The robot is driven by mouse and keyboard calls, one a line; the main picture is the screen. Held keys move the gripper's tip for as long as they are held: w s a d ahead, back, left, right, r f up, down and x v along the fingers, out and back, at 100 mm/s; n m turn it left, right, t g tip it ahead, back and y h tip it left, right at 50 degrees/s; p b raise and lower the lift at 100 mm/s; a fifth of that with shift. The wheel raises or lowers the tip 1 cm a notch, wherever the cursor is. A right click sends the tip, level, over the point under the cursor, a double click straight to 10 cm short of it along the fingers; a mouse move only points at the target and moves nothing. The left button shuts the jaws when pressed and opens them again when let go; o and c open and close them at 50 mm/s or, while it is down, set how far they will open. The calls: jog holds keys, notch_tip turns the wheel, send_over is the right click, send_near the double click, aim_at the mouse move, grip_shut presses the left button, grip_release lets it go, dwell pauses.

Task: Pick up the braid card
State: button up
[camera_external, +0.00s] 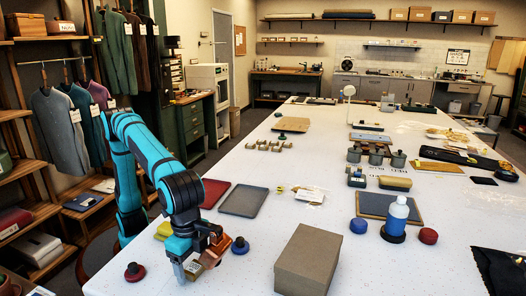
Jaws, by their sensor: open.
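My gripper (192,269) is low over the near left part of the white table, pointing down, with its jaws open. A small brown, copper-toned piece (213,250) shows right beside the jaws. It may be the braid card, but it is too small and too covered by the gripper to tell. I cannot tell whether the jaws touch it. A flat packet with pale and tan parts (311,194) lies near the middle of the table; I cannot tell whether it is a card of braid.
A dark blue knob-like piece (240,246) stands just right of my gripper, and a red one (134,271) to its left. A brown box (308,262) stands further right. Red (212,192) and grey (244,201) trays lie behind. A blue bottle (396,217) stands at right.

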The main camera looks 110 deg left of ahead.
jog(key=shift+f, duration=0.3)
jog(key=c, duration=1)
jog(key=shift+c, duration=0.2)
